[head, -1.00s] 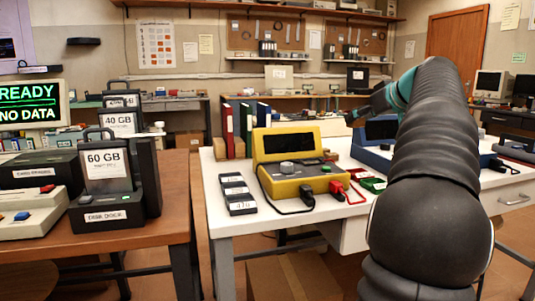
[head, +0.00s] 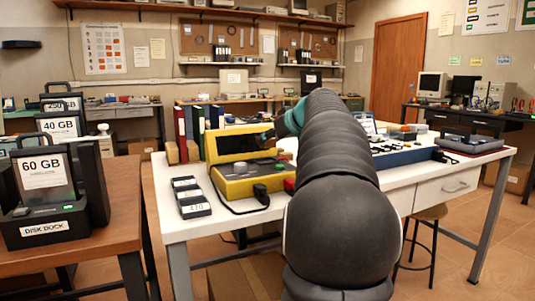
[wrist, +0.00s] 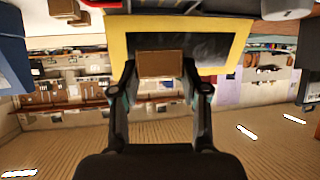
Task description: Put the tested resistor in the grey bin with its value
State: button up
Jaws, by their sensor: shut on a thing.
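My gripper (wrist: 160,72) is shut on a small brown block (wrist: 160,64), which I take to be the resistor; its markings are not readable. In the head view my gripper (head: 267,137) is small and dark, in front of the yellow tester's screen, and the block cannot be made out there. The yellow tester (head: 232,187) stands on the white table, and its yellow frame (wrist: 117,45) shows beyond the block in the wrist view. Three dark grey bins with white labels (head: 190,196) stand in a row left of the tester. The front label seems to read 470; the others are unclear.
Red, green and blue binders (head: 197,130) stand behind the tester. A black lead (head: 238,210) lies in front of it. A blue device (head: 405,157) is at right on the white table (head: 175,228). A brown table with a disk dock (head: 45,225) is at left, across a gap.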

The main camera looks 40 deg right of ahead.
jog(key=shift+w+a+f, duration=0.2)
jog(key=shift+w+f, duration=0.05)
jog(key=shift+f, duration=0.1)
notch_tip(320, 180, down, 4)
jog(key=shift+r+b, duration=0.25)
jog(key=shift+b, duration=0.25)
jog(key=o, duration=1)
jog(key=shift+o, duration=0.2)
